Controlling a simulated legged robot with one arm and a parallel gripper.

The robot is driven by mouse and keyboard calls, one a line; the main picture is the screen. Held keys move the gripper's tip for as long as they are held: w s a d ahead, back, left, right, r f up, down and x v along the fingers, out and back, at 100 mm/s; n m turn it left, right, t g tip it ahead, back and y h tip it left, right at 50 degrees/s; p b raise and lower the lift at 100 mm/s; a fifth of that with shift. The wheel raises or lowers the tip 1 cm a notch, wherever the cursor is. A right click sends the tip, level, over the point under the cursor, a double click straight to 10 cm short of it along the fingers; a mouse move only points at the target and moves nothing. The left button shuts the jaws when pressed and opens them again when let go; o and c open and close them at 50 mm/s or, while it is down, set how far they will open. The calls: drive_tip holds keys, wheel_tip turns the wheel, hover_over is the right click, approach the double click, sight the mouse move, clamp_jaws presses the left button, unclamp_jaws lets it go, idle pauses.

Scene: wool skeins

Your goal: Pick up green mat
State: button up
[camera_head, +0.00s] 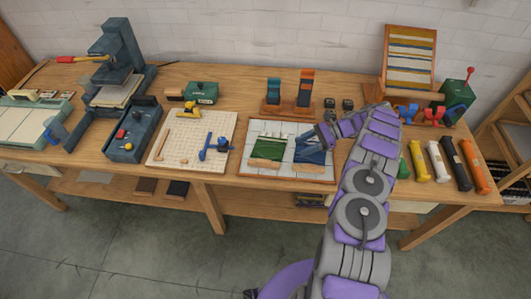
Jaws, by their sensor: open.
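A green mat (268,138) lies on the left part of a light square board (282,171) at the middle of the table. A tan strip (265,163) lies along its front edge. My gripper (321,137) is over the right side of that board, to the right of the green mat and apart from it. It is open and looks empty; its fingertips are small in this view. A blue piece (308,151) lies on the board just below my gripper, partly hidden by it.
A pegboard (190,140) with yellow and blue tools is left of the board. Two upright holders (305,90) stand behind it. Several coloured rolls (440,160) lie at the right. A slanted rack (408,60) and a press (117,62) stand at the back.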

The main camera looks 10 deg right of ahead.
drive_tip(key=b, duration=0.1)
hover_over(274, 160)
drive_tip(key=s+d, duration=0.2)
drive_tip(key=d, duration=0.1)
wheel_tip(274, 160, down, 3)
drive_tip(key=shift+d+f, duration=0.15)
drive_tip(key=shift+f, duration=0.05)
drive_tip(key=shift+a+f, duration=0.35)
drive_tip(key=shift+f, duration=0.1)
drive_tip(key=shift+w+a+f+b, duration=0.1)
drive_tip(key=shift+a+f+b, duration=0.55)
drive_tip(key=shift+a+f, duration=0.35)
drive_tip(key=shift+a+r, duration=0.1)
drive_tip(key=shift+a, duration=0.65)
drive_tip(key=shift+d, duration=0.3)
drive_tip(key=c, duration=0.9)
drive_tip(key=shift+a, duration=0.1)
clamp_jaws()
